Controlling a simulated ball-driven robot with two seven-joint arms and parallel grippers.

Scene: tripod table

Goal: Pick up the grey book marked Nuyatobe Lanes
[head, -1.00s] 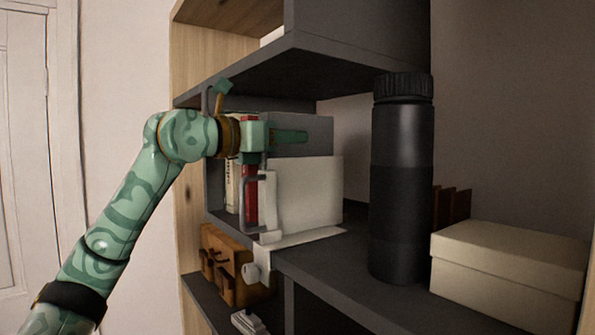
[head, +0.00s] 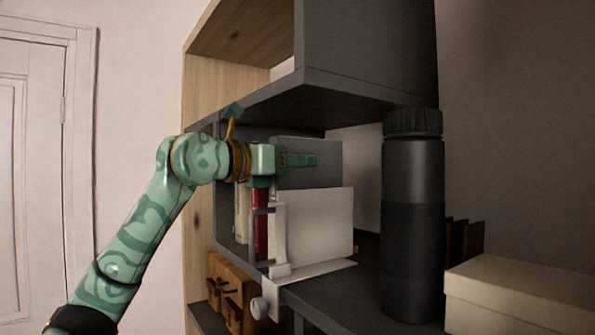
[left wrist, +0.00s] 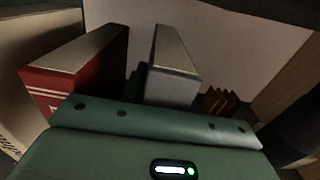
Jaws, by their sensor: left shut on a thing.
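The grey book (head: 318,178) stands upright on the dark shelf, behind a white bookend plate (head: 318,222) that hides its lower part. My left gripper (head: 298,161) reaches in from the left and is shut on the upper part of the grey book, one finger lying along its near face. In the left wrist view the grey book's top edge (left wrist: 175,52) rises beyond the gripper's green body (left wrist: 150,150). I cannot read its marking. Whether its bottom touches the shelf is hidden. My right gripper is not in view.
A red book (head: 260,222) and a cream book (head: 242,215) stand left of the grey one. A black bottle (head: 412,215) and cream box (head: 515,290) stand to the right. The dark upper shelf (head: 330,95) hangs close above.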

